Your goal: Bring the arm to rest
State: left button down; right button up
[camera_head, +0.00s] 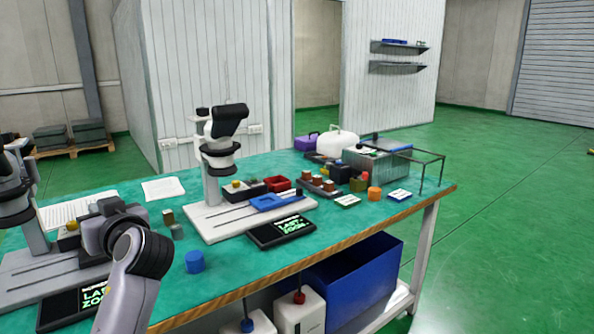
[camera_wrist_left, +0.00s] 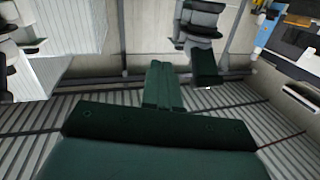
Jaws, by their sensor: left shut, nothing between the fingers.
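My left arm (camera_head: 130,280) rises from the bottom left of the head view, its dark wrist and hand over the left part of the green-topped workbench (camera_head: 330,224). In the left wrist view the left gripper (camera_wrist_left: 163,68) shows as two dark green fingers lying together, shut with nothing between them. In the head view the fingertips are hard to make out against the dark equipment behind. The right gripper is in neither view.
A microscope-like instrument (camera_head: 218,155) stands mid-bench; another (camera_head: 20,200) is at the left edge. A blue cylinder (camera_head: 194,262) sits just right of my arm. Small blocks and trays crowd the right half. A blue bin (camera_head: 352,285) is under the bench.

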pick_arm(q)
jog(key=s+d+f+m+h+p, duration=0.1)
jog(key=s+d+f+m+h, duration=0.15)
jog(key=f, duration=0.45)
jog(key=s+d+f+m+t+h+p, duration=0.1)
jog(key=d+f+m+h+p, duration=0.1)
jog(key=f+m+h, duration=0.35)
jog(key=s+d+f+m+h+p, duration=0.1)
jog(key=s+d+f, duration=0.1)
jog(key=f, duration=0.7)
jog(key=s+d+f+h+p, duration=0.1)
jog(key=s+d+f+h, duration=0.1)
jog(key=s, duration=0.5)
jog(key=s+d+f+m+g+h+p, duration=0.1)
jog(key=s+d+f+h, duration=0.1)
jog(key=s+f, duration=0.3)
jog(key=s+d+f+m+h+p, duration=0.1)
jog(key=s+d+f+h+p, duration=0.1)
jog(key=s, duration=0.8)
jog(key=shift+d+f+g+h, duration=0.3)
jog(key=shift+d+f+g, duration=0.1)
jog(key=shift+d+f, duration=0.35)
